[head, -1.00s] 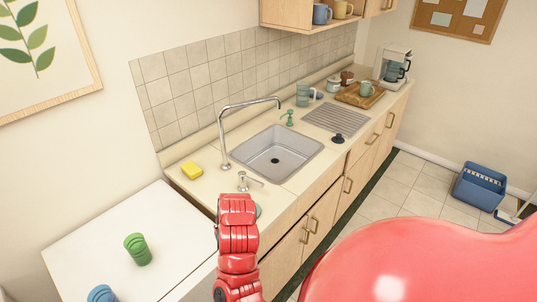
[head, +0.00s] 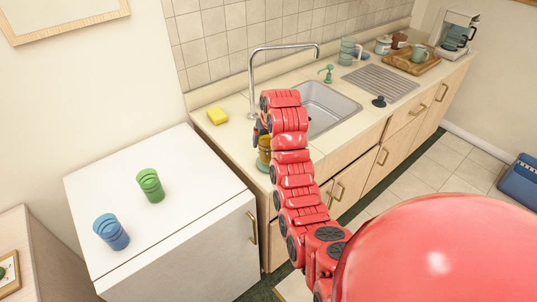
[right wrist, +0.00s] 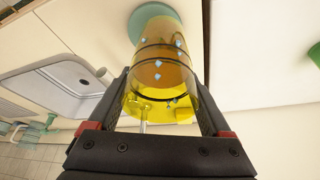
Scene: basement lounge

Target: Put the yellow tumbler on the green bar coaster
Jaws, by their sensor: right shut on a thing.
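The yellow tumbler (head: 264,148) is see-through amber and looks upright at the near left corner of the sink counter, partly hidden by my right arm. My right gripper (head: 262,130) is shut on it. In the right wrist view the tumbler (right wrist: 158,75) sits between the two fingers of the right gripper (right wrist: 165,115). The green bar coaster (right wrist: 152,18) is a green disc at the tumbler's far end, partly covered by it. A sliver of the coaster shows below the tumbler in the head view (head: 262,166). I cannot tell whether they touch. My left gripper is not in view.
A yellow sponge (head: 218,116), a tall faucet (head: 252,80) and the sink (head: 328,108) are close by. A green cup (head: 150,185) and a blue cup (head: 111,231) stand on the white cabinet top (head: 190,205) at left. A drying rack (head: 381,84) lies beyond the sink.

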